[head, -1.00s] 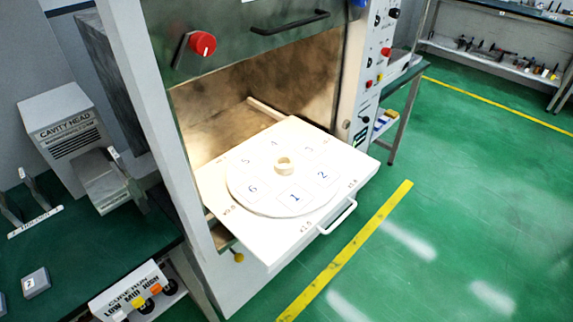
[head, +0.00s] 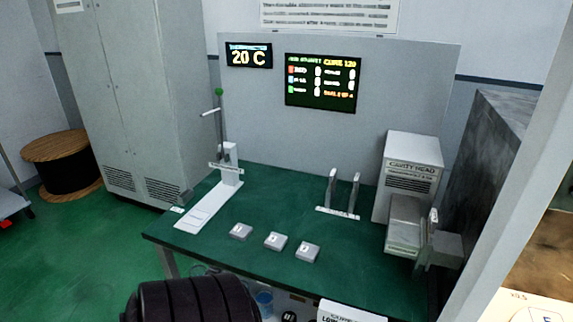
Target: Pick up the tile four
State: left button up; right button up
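Three small grey tiles lie in a slanting row on the green bench top (head: 350,275): a left tile (head: 241,231), a middle tile (head: 276,241) and a right tile (head: 307,252). The marks are too small to read, so I cannot tell which is tile four. Neither of my grippers shows in the head view.
A lever press (head: 226,165) stands left of the tiles. A two-pronged stand (head: 343,193) and the cavity head unit (head: 411,165) stand behind and right. A wall screen (head: 320,83) hangs behind. The oven's pale tray (head: 508,304) shows at lower right.

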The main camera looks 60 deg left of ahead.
aim_at(276, 242)
jog(key=u, duration=2.1)
